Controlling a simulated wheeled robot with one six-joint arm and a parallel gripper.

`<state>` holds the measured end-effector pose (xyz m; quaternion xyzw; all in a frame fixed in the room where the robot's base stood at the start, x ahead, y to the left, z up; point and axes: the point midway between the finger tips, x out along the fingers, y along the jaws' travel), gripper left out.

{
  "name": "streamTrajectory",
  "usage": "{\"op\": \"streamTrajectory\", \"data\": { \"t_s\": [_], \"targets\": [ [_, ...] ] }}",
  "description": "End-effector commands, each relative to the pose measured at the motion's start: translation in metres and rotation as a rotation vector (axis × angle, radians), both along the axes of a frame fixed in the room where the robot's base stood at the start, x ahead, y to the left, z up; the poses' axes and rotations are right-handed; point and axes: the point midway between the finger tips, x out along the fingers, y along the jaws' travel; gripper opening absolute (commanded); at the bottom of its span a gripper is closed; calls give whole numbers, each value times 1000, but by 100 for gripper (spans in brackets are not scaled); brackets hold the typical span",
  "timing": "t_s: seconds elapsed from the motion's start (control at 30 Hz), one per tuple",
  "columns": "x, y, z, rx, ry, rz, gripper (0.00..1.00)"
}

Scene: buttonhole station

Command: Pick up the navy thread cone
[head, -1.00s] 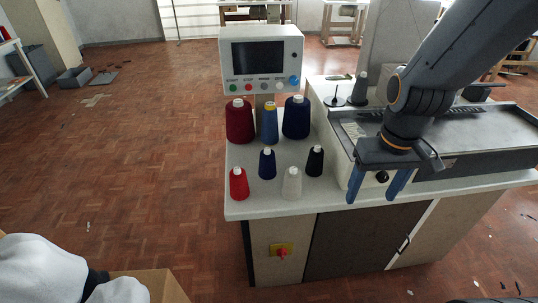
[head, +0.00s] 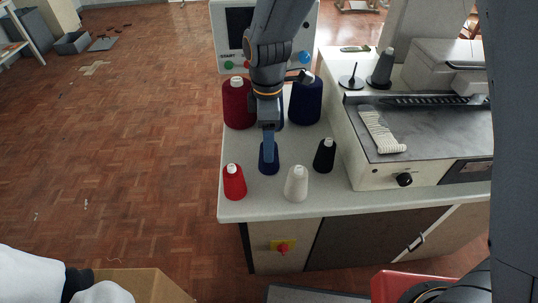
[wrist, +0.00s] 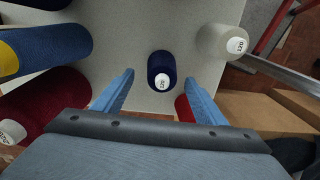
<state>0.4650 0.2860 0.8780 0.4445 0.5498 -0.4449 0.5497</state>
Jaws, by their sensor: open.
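A small navy thread cone (head: 268,163) with a white top stands upright on the light tabletop (head: 250,207). A larger navy cone (head: 306,103) stands behind it to the right. My gripper (head: 269,148) is above the small navy cone in the head view, its fingers pointing down and partly hiding it. In the wrist view, the small navy cone (wrist: 161,66) shows between the two spread fingertips (wrist: 159,80), with visible gaps on both sides. The jaws are open and empty.
Close by stand a red cone (head: 234,182), a white cone (head: 296,184), a black cone (head: 324,156) and a large maroon cone (head: 237,105). A blue, yellow-topped cone (wrist: 38,50) shows in the wrist view. A machine (head: 400,172) fills the right side.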

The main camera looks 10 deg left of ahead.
Motion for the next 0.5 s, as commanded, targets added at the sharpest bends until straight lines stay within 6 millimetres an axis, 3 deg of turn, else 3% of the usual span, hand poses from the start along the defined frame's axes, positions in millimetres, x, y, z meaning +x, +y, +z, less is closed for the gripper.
{"op": "streamTrajectory", "data": {
  "t_s": [0.3, 0.5],
  "targets": [
    [-3, -3, -38, -2, 3, -3, 65],
    [-3, -3, -50, 0, 0, -3, 65]
  ]
}}
